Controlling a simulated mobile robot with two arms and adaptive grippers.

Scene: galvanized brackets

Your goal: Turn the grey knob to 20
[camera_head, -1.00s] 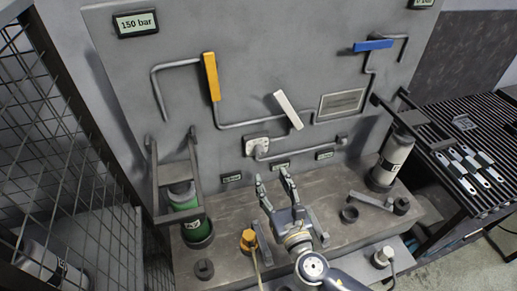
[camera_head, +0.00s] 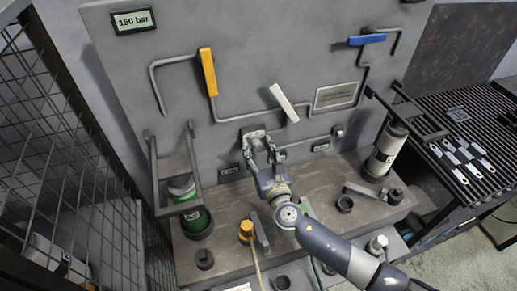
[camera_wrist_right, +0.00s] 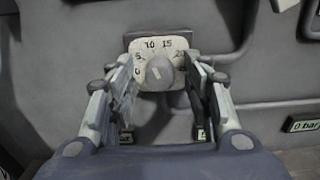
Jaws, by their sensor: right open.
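The grey knob (camera_wrist_right: 159,73) sits on a pale dial plate (camera_wrist_right: 146,47) marked 0, 5, 10, 15 and 20. Its light pointer mark sits near the knob's middle; I cannot tell exactly which number it points to. My right gripper (camera_wrist_right: 161,84) is open, with one finger on each side of the knob and visible gaps between. In the head view my right gripper (camera_head: 261,148) is in front of the dial plate (camera_head: 252,132) and hides the knob. My left gripper is not in view.
Several pipes run over the grey panel (camera_head: 270,60), with a yellow lever (camera_head: 208,72), a white lever (camera_head: 284,103) and a blue lever (camera_head: 367,39). A yellow fitting (camera_head: 246,231) is below.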

